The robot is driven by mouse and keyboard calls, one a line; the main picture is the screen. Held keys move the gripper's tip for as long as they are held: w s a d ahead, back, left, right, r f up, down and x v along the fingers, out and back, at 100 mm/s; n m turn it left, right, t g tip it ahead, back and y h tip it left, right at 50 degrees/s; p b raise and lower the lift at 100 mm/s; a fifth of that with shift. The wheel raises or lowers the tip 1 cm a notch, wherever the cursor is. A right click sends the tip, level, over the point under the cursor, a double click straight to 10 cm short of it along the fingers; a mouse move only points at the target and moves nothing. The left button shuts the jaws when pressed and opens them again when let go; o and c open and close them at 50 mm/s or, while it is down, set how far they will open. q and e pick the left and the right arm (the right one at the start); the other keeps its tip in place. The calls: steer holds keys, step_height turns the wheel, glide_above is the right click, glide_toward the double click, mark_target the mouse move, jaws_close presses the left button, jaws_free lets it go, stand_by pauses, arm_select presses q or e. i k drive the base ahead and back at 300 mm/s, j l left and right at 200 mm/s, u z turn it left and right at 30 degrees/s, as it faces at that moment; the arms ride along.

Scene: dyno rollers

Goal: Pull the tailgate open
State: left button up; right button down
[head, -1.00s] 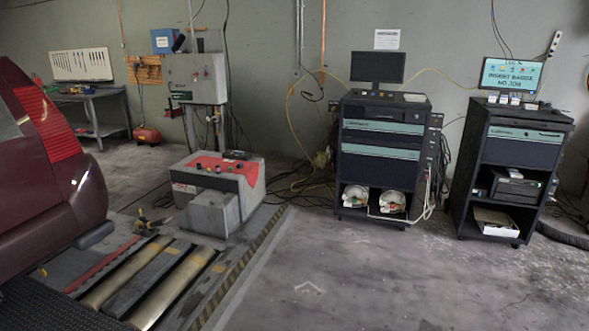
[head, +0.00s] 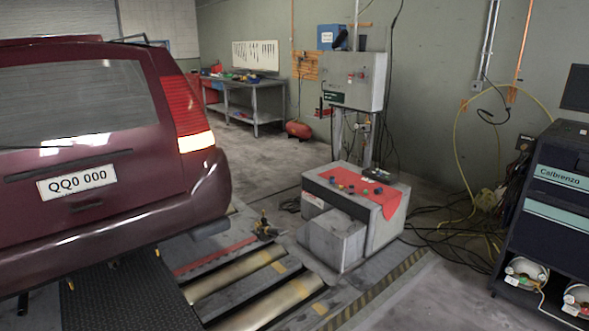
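The tailgate (head: 85,128) is the shut rear door of a dark red car at the left of the head view. It has a wide rear window (head: 70,100) with a wiper, and a white plate (head: 77,183) reading QQ0 000. A dark recess, perhaps a handle (head: 88,204), lies just under the plate. The rear bumper (head: 110,235) runs below. Neither of my grippers shows in the view.
Rollers (head: 235,277) lie in the floor right of the car, beside a black ribbed mat (head: 125,295). A grey console (head: 350,220) with a red top stands beyond them. A dark cabinet (head: 550,220) stands at the right. A workbench (head: 250,95) stands behind.

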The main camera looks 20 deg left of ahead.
mark_target(67, 109)
steer(key=i+j+u, duration=0.2)
steer(key=i+u, duration=0.25)
steer(key=i+j+u, duration=0.15)
steer(key=u, duration=0.3)
steer(key=i+u, duration=0.45)
steer(key=i+l+u, duration=0.2)
steer(key=u, duration=0.25)
steer(key=i+l, duration=0.05)
steer(key=i, duration=0.05)
